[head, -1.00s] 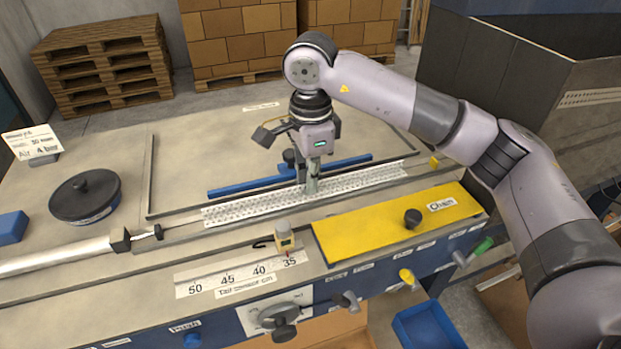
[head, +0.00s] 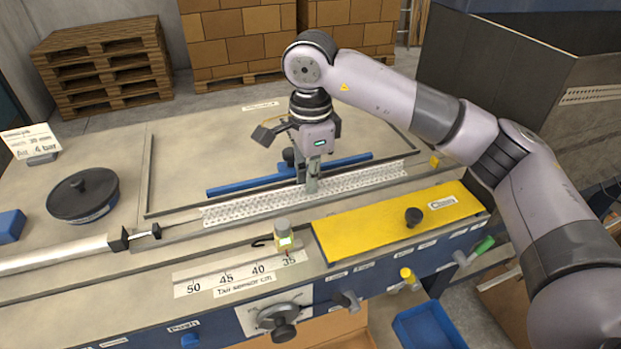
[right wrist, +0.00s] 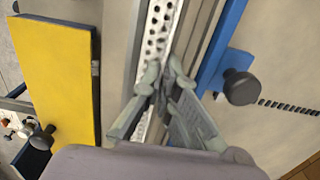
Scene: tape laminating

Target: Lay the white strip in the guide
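The white strip (head: 240,209), long and full of small holes, lies lengthwise on the machine's bed, along a narrow grey rail. My right gripper (head: 312,187) points down at the middle of the strip. In the right wrist view my right gripper (right wrist: 164,78) has its fingertips close together at the strip (right wrist: 158,30); it looks shut on it, though the fingers hide the contact. I cannot tell whether the strip is seated against a guide. My left gripper is not in view.
A yellow cover (head: 370,228) with a black knob lies in front of the strip. A sensor block (head: 284,236) stands by the number scale (head: 225,281). A cylinder with a black rod end (head: 60,258) is at the left, near a black disc (head: 84,192).

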